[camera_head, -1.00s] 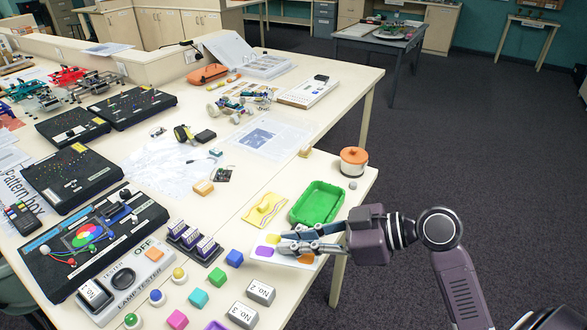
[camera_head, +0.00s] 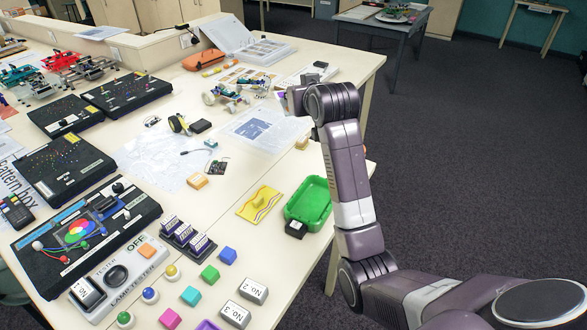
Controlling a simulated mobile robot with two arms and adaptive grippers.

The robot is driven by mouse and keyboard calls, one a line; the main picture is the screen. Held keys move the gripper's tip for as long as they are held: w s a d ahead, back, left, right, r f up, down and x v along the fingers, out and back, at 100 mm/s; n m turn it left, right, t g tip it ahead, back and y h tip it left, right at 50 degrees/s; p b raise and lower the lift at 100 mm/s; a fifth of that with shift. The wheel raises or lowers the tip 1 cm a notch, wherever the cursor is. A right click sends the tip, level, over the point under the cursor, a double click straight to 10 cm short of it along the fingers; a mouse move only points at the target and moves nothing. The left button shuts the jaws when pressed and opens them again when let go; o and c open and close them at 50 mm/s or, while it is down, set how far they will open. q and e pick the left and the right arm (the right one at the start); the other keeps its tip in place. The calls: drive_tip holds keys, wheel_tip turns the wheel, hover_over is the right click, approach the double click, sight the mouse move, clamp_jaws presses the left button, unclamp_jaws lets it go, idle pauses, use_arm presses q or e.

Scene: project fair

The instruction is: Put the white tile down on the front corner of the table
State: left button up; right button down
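My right arm reaches up across the table's right side, and its gripper end (camera_head: 298,100) is over the far part of the table. Its fingers point away and are hidden behind my wrist, so I cannot see whether they are open or shut. A small pale and purple patch shows just left of the wrist; it may be part of the white tile, but I cannot tell. No tile is clearly visible. The near right part of the table (camera_head: 262,262) is bare beside the green tray (camera_head: 309,203). My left gripper is not in view.
A small black block (camera_head: 296,228) is at the tray's near edge. A yellow piece (camera_head: 259,204) lies left of the tray. Coloured cubes, including a blue one (camera_head: 228,255), and grey numbered blocks (camera_head: 253,290) stand in front. A wheeled model (camera_head: 228,95) is near my wrist.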

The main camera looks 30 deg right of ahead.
drive_tip(key=shift+w+d+r+m+h, duration=0.15)
drive_tip(key=shift+r, duration=0.25)
drive_tip(key=shift+w+d+r+m+h, duration=0.1)
drive_tip(key=shift+w+r+m+h, duration=0.05)
drive_tip(key=shift+r, duration=0.2)
wheel_tip(320, 180, down, 20)
drive_tip(key=p, duration=0.2)
drive_tip(key=shift+r+p, duration=0.15)
drive_tip(key=shift+p, duration=0.2)
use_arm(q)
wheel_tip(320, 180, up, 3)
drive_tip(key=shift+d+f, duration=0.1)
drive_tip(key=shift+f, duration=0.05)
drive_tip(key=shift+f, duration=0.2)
use_arm(e)
drive_tip(key=shift+f, duration=0.55)
drive_tip(key=c, duration=2)
unclamp_jaws()
